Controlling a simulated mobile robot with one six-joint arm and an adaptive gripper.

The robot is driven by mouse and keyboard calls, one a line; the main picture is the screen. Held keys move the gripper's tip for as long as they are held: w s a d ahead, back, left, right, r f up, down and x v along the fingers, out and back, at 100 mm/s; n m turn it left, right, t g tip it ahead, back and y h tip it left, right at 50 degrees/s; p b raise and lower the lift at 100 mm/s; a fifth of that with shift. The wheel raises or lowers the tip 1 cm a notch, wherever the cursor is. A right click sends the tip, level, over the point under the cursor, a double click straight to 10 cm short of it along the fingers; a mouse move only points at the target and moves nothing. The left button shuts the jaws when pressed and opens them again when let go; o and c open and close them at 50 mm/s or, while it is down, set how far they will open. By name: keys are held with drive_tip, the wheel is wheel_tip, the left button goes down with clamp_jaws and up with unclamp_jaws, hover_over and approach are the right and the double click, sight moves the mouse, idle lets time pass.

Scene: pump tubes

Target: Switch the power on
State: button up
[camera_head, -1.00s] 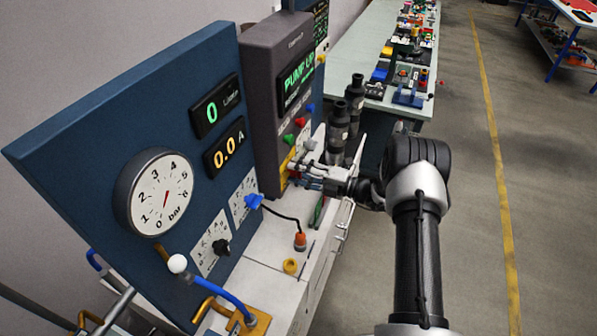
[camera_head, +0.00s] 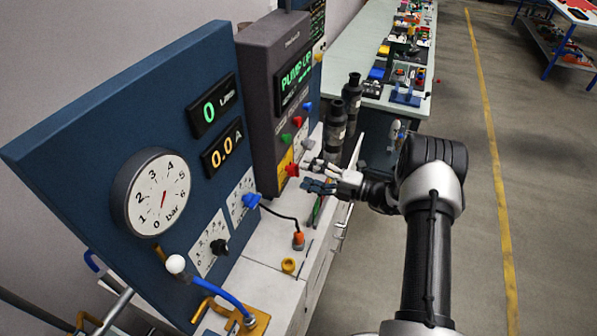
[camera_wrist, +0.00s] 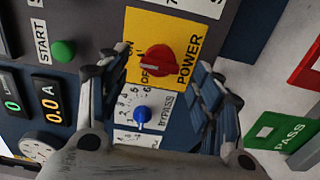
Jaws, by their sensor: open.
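The power switch is a red knob (camera_wrist: 157,61) on a yellow plate (camera_wrist: 190,32) in the wrist view, with ON and OFF marked beside it. Its handle lies towards the OFF lettering, though the exact setting is hard to read. In the head view the red knob (camera_head: 292,169) is on the lower part of the grey cabinet. My gripper (camera_head: 309,175) is open and empty, just to the right of the knob and apart from it. In the wrist view my gripper's fingers (camera_wrist: 157,75) are on either side of the knob, in front of the panel.
A blue bypass knob (camera_wrist: 142,113) and a green START button (camera_wrist: 63,51) flank the plate. Dark pump cylinders (camera_head: 337,128) stand close behind my gripper. A blue panel (camera_head: 95,125) carries displays reading 0 and 0.0 A. The aisle floor (camera_head: 490,230) is free at right.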

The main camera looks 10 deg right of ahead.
drive_tip(key=v, duration=0.7)
drive_tip(key=shift+d, duration=0.2)
drive_tip(key=shift+s, duration=0.1)
